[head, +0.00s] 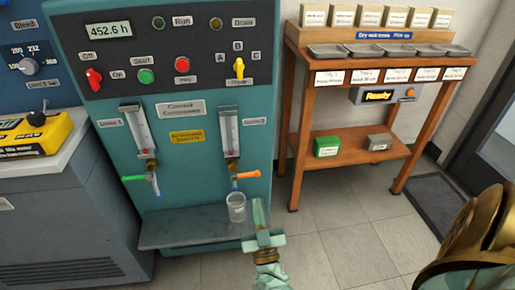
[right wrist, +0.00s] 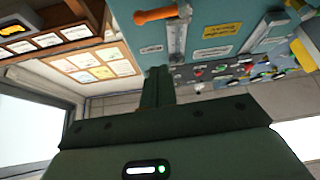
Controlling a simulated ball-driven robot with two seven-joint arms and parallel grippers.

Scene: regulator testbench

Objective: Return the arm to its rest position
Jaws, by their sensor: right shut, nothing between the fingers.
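My right gripper (head: 259,208) is in the head view, low in front of the teal testbench cabinet (head: 190,80). Its pale green fingers point up and are shut with nothing between them. It appears just right of a clear cup (head: 236,207) on the cabinet's grey shelf (head: 180,232); I cannot tell whether they touch. In the right wrist view the dark green fingers (right wrist: 157,78) are pressed together, with the cabinet's orange lever (right wrist: 155,15) beyond them. My left gripper is out of view.
A wooden rack (head: 355,165) with trays and labelled cards stands at the right, with a green box (head: 327,147) on its lower shelf. A yellow device (head: 35,135) sits on the left counter. Tiled floor (head: 345,235) is clear in front of the rack; a dark mat (head: 440,200) lies right.

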